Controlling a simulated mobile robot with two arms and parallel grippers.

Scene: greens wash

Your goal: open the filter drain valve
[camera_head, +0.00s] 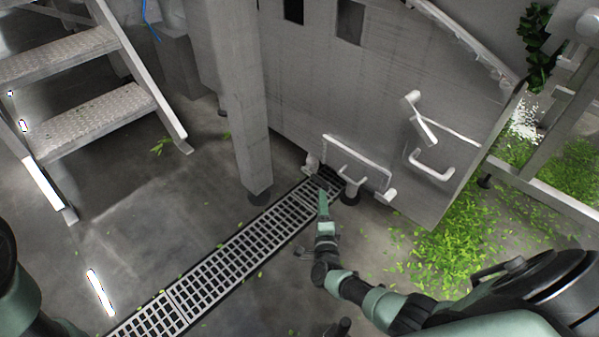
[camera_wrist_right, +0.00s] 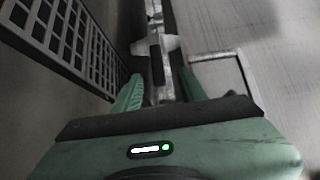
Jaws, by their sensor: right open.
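A pale pipe assembly (camera_head: 357,152) runs low along the foot of the metal tank, with small fittings at its ends and a short stub below it. I cannot tell for sure which fitting is the filter drain valve. My right gripper (camera_head: 323,196) is open, its green fingers reaching up to the left end of this assembly, above the floor grating. In the right wrist view, a metal bar with a light crosspiece (camera_wrist_right: 156,45) lies ahead of and between the open fingers; contact cannot be told. Only part of my left arm shows at the lower left; its gripper is out of view.
A floor drain grating (camera_head: 225,257) runs diagonally below the gripper. A grey post (camera_head: 240,100) stands to its left, and metal steps (camera_head: 85,130) farther left. Bent handles (camera_head: 433,172) stick out from the tank (camera_head: 380,85). Green leaves (camera_head: 455,245) litter the floor right.

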